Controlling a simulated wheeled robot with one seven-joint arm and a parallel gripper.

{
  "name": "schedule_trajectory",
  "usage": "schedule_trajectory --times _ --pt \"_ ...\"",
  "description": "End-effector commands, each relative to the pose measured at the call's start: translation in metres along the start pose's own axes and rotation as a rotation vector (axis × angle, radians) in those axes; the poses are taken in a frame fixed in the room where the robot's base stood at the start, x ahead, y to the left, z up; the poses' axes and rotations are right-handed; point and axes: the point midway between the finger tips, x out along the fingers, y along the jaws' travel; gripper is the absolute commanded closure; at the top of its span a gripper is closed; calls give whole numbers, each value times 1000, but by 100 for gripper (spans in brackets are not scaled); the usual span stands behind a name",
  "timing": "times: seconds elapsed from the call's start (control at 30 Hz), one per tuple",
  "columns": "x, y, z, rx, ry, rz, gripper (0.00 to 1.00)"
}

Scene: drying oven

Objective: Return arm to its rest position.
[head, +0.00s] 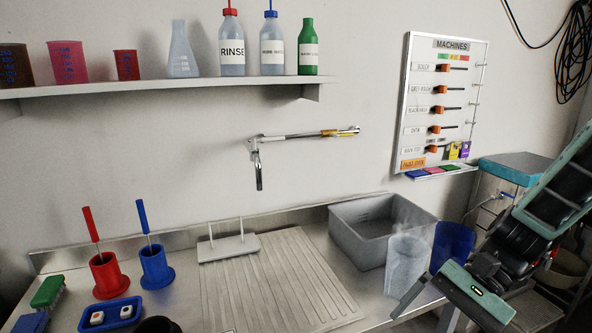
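My arm comes in from the right edge, with teal and black links angled down to the left. My gripper (466,293) is at the lower right, over the right end of the bench and in front of a blue container (453,243). A dark finger reaches down to the left, near the base of a clear ribbed beaker (405,262). I cannot tell whether it touches the beaker. The rest of the gripper is cropped or hidden, so its opening does not show. No held object is visible.
A grey basin (372,246) sits left of the arm, beside a ribbed draining board (275,285). Red (108,273) and blue (156,265) holders stand on the left. A wall shelf (160,86) carries bottles and beakers. A machines board (441,100) and a teal-topped unit (515,168) are near the arm.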

Motion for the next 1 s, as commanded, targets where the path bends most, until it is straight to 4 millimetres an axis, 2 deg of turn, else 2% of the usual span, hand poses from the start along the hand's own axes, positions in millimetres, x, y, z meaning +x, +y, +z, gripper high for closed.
schedule_trajectory --times 0.03,0.2,0.4,0.5,0.7,1.0 --pt "12 0 19 -113 37 107 0" --pt "37 11 64 -488 162 406 0" --pt "50 19 105 -943 298 663 0" --pt "53 20 119 -1118 346 738 0" --pt "56 20 133 -1290 393 797 0" --pt "56 20 134 -1296 394 799 0"
